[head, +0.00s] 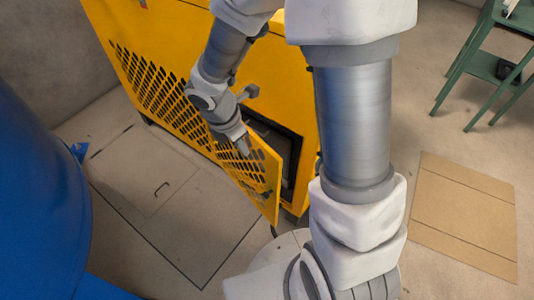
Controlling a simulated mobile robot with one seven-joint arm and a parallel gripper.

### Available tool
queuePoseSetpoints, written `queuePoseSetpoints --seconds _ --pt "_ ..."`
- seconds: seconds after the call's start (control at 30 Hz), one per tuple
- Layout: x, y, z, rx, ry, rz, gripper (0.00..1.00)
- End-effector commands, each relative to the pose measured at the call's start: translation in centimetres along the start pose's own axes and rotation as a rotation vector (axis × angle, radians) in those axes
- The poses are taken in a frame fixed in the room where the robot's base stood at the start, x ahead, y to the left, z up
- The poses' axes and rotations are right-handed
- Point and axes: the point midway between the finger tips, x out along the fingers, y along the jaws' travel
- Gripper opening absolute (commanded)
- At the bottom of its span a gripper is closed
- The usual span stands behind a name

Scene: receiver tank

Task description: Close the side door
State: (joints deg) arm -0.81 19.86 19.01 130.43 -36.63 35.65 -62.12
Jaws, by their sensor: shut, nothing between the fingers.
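The side door (259,178) is a yellow panel with dark slots, low on the side of a yellow machine cabinet (270,75). It stands ajar, swung out from the dark opening (280,150) on its right. My gripper (243,147) is shut and empty at the door's upper edge, pointing down. I cannot tell whether it touches the door. My arm covers part of the cabinet and the area right of the opening.
A large blue tank (40,190) fills the left side. A green stand (485,65) is at the upper right, with a cardboard sheet (465,215) on the floor below it. Floor in front of the door is clear, with a flush hatch (150,185).

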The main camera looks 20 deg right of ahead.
Motion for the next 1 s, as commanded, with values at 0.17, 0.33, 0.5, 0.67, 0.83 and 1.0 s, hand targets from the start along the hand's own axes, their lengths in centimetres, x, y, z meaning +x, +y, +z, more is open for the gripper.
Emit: queuePoseSetpoints --seconds 0.17,0.33,0.5,0.67,0.83,1.0 --pt "2.0 -0.1 -0.1 -0.002 -0.001 -0.003 0.00" --pt "5.7 -0.1 -0.2 -0.001 0.001 -0.004 0.00" --pt "9.4 -0.1 -0.2 -0.001 0.000 -0.003 0.00" --pt "10.4 0.0 1.6 0.005 0.000 0.000 0.00" --pt "10.8 0.0 3.2 0.002 0.000 0.000 0.00" --pt "10.9 0.0 3.9 0.000 0.001 0.000 0.00"
